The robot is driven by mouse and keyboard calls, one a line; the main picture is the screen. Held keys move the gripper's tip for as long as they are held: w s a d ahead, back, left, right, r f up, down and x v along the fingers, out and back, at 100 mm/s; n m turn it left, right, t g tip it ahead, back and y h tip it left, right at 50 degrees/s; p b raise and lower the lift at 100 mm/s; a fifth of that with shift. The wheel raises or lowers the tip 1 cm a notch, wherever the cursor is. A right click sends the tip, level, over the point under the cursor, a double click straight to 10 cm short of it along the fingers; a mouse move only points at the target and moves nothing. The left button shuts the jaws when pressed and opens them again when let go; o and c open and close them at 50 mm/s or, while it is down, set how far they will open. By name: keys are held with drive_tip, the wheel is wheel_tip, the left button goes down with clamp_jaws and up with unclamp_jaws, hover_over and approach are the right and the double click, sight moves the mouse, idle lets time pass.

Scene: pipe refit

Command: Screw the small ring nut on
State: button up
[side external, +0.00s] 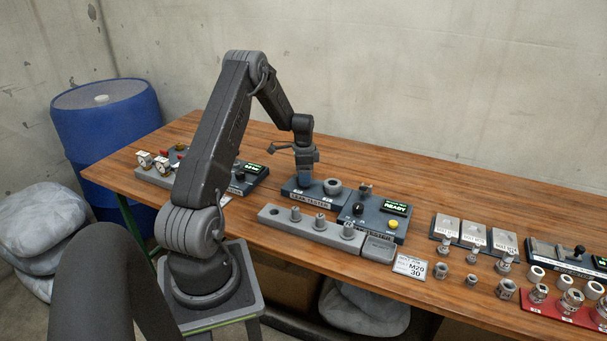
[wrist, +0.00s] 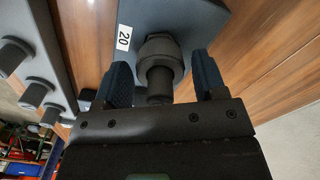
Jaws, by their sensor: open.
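My gripper (side external: 307,184) is low over the left part of the leak tester (side external: 322,197), fingers pointing down. In the wrist view its two blue fingers (wrist: 164,65) stand apart, one on each side of a grey ring-shaped fitting (wrist: 159,50) with a dark cylindrical stem (wrist: 158,87). The fitting sits on a blue-grey block (wrist: 193,15) with a white "20" label. Gaps show between the fingers and the fitting. I cannot tell whether a ring nut is part of this fitting. In the side view my gripper hides it.
A round grey socket (side external: 332,187) is just right of my gripper. A READY panel (side external: 396,207), an M20 card (side external: 410,266), loose metal fittings (side external: 472,281) and a red tray (side external: 552,314) are to the right.

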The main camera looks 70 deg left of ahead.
drive_tip(key=n, duration=0.5)
drive_tip(key=shift+n, duration=0.5)
drive_tip(key=n, duration=0.3)
drive_tip(key=shift+n, duration=1.5)
